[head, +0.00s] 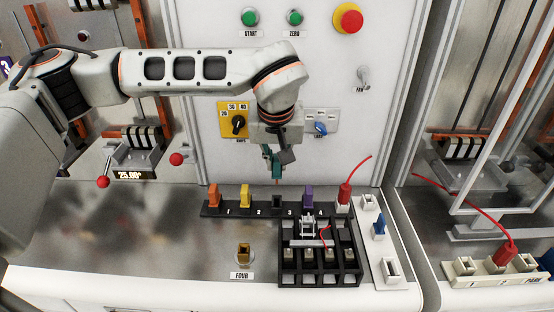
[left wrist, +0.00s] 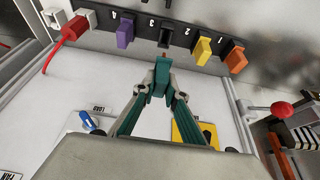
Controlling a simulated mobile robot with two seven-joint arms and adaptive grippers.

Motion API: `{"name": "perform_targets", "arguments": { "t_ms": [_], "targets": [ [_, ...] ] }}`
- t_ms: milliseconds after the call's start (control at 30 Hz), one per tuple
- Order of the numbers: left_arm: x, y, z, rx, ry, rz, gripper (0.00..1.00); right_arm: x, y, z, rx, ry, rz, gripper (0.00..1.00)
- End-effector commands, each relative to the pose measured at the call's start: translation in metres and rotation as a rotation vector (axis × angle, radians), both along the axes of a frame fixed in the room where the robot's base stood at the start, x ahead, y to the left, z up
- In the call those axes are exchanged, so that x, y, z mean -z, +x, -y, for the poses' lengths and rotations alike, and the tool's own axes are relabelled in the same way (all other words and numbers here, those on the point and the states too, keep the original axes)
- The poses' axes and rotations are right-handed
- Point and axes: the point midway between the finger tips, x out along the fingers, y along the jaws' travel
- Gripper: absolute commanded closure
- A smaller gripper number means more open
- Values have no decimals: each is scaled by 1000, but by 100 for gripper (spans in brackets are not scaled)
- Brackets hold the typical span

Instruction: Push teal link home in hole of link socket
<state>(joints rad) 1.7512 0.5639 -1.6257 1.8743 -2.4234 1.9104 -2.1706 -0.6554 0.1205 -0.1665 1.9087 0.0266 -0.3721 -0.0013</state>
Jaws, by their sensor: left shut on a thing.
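My left gripper (head: 277,165) is shut on the teal link (left wrist: 161,76), which shows between its fingertips in the left wrist view. The link is held above the black strip (head: 262,210), over the dark empty-looking socket (head: 277,203) by label 3. That socket also shows ahead of the link in the left wrist view (left wrist: 165,35). A gap shows between link and socket in the head view. The hole itself is too small to make out. My right gripper is not in view.
Orange (head: 214,195), yellow (head: 245,196) and purple (head: 307,196) links stand in the strip beside the socket. A red plug (head: 345,193) with a wire is at its right end. A black rack (head: 320,280) stands in front. A brown piece (head: 243,250) stands by the FOUR label.

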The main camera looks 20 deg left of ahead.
Motion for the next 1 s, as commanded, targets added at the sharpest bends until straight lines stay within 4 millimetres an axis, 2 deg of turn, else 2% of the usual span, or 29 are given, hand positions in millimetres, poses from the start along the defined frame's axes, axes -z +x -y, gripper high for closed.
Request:
{"name": "perform_targets", "arguments": {
  "t_ms": [100, 267, 667, 1000],
  "targets": [
    [-1, 0, 0, -1, 1, 3, 100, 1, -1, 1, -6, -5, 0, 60],
    [9, 0, 0, 0, 1, 1, 100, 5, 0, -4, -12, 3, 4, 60],
    [44, 0, 0, 0, 1, 0, 100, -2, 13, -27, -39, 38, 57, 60],
    [58, 0, 0, 0, 0, 1, 100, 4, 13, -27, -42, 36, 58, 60]
  ]
}}
